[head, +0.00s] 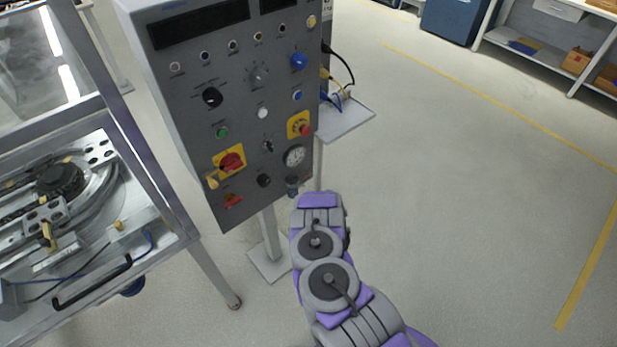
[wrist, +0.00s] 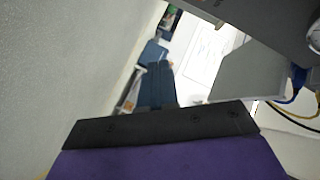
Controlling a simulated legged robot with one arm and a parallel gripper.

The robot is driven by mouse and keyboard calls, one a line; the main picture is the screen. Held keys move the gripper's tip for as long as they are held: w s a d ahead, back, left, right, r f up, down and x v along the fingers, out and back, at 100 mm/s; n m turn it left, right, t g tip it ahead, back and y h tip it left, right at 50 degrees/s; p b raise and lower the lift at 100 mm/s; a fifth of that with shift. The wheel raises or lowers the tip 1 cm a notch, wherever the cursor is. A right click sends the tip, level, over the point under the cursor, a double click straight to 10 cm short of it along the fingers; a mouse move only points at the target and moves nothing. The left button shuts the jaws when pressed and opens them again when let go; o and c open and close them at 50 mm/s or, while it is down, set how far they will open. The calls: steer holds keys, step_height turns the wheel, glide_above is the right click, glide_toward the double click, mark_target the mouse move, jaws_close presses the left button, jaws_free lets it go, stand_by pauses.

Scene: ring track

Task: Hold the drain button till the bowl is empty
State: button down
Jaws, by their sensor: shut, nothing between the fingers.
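A grey control panel (head: 245,110) on a post carries several buttons, knobs and switches. It has blue buttons (head: 298,61), a green button (head: 222,132) and a white button (head: 262,113). The labels are too small to read, so I cannot tell which is the drain button. I cannot make out a bowl for certain; a dark round part (head: 60,180) sits on the curved track at left. My gripper (head: 319,199) is below the panel's lower right corner, apart from the buttons. It is shut and empty; its dark edge also shows in the wrist view (wrist: 160,125).
A metal-framed machine (head: 165,200) with a black handle (head: 92,284) stands close at left. A small side shelf (head: 347,118) with cables juts from the panel's right. A red stop button (head: 304,130) is on the panel. The floor at right is clear, with yellow lines.

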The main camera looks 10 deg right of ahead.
mark_target(308, 176)
steer(key=w+a+b, duration=0.4)
steer(key=w, duration=0.3)
steer(key=shift+w+a, duration=0.15)
steer(key=shift+w, duration=0.05)
steer(key=shift+w, duration=0.15)
stand_by(1.9)
steer(key=shift+w+a+r+b, duration=0.1)
steer(key=shift+w+a+b, duration=0.1)
steer(key=shift+b, duration=0.1)
steer(key=shift+w+a, duration=0.2)
steer(key=shift+w, duration=0.15)
stand_by(2.3)
stand_by(1.1)
steer(key=shift+s+d+p, duration=0.3)
steer(key=shift+s+d, duration=0.1)
steer(key=shift+s, duration=0.35)
steer(key=shift+s+d, duration=0.1)
